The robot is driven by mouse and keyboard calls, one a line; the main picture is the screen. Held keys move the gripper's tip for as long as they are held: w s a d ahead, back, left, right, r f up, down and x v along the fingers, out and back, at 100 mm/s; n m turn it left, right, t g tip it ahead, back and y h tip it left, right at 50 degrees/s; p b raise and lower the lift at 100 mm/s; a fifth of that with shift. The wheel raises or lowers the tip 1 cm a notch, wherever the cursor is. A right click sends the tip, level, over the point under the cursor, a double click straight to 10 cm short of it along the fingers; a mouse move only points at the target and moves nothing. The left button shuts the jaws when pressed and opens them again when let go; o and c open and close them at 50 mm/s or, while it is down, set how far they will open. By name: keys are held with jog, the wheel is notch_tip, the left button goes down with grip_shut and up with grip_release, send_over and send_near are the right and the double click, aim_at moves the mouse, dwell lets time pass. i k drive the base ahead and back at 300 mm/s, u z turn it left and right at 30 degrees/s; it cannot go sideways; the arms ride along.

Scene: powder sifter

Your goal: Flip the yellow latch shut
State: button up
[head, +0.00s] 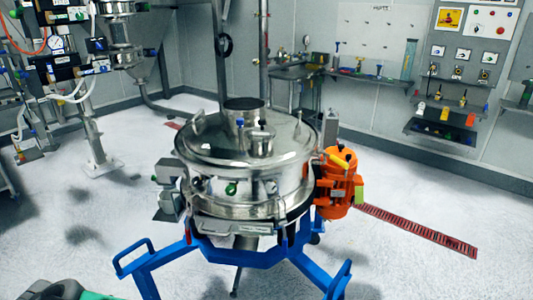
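The domed lid (205,148) sits on the sifter body. My gripper is not in view.
The sifter stands on a blue frame (150,262) with looped handles at the front left and right. A yellow-green piece (359,195) is on the motor's right side. A red floor grate (420,231) lies to the right. White floor around is mostly clear.

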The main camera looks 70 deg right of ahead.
aim_at(338, 161)
jog(key=u, duration=0.55)
jog(key=k, duration=1.8)
jog(key=z, duration=2.3)
jog(key=i, duration=0.5)
jog(key=k, duration=1)
jog(key=z, duration=1.5)
jog(key=i, duration=0.9)
